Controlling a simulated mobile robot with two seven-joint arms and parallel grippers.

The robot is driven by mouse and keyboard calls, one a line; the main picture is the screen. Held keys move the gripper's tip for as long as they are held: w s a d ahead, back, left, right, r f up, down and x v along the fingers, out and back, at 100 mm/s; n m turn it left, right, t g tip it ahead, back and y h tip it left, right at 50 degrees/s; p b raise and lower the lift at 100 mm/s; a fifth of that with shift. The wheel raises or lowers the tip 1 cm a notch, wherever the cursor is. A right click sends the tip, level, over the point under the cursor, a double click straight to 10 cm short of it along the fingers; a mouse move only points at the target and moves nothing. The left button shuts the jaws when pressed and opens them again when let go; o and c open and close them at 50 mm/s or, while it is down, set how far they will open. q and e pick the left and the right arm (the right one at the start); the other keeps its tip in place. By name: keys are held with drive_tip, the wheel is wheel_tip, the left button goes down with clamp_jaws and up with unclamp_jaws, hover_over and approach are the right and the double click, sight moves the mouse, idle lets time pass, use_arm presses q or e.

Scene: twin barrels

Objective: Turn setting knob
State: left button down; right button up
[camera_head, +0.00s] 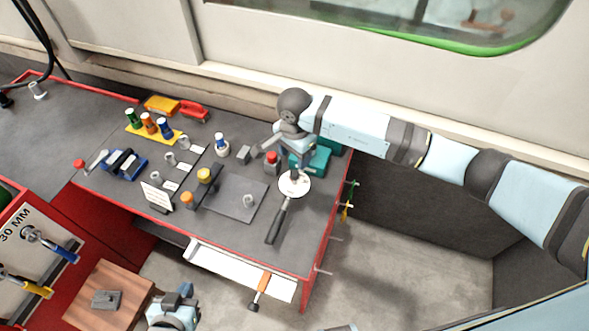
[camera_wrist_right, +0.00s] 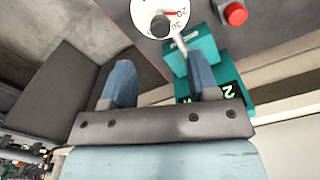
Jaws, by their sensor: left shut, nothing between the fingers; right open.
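A white round dial (camera_head: 302,186) with a dark centre sits near the right end of the grey worktop. In the right wrist view the dial (camera_wrist_right: 146,12) shows printed numbers and a dark knob (camera_wrist_right: 160,26) at its centre. My right gripper (camera_head: 296,152) is behind the dial in the head view. It is open and empty; in its wrist view the dial lies beyond the fingertips (camera_wrist_right: 160,75), apart from them. My left gripper (camera_head: 180,296) is shut and empty at the bottom of the head view, in front of the worktop, far from the dial.
A teal box (camera_head: 318,160) stands right beside my right gripper, and one finger overlaps it in the wrist view. A red button (camera_head: 271,157) is left of the dial. A dark-handled lever (camera_head: 279,222) extends forward from the dial. A wooden stand (camera_head: 100,295) is near my left gripper.

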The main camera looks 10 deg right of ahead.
sight(295, 173)
wheel_tip(295, 173, down, 8)
drive_tip(key=shift+r+p, duration=0.1)
drive_tip(key=shift+p, duration=0.35)
drive_tip(key=shift+c, duration=0.5)
drive_tip(key=c, duration=0.8)
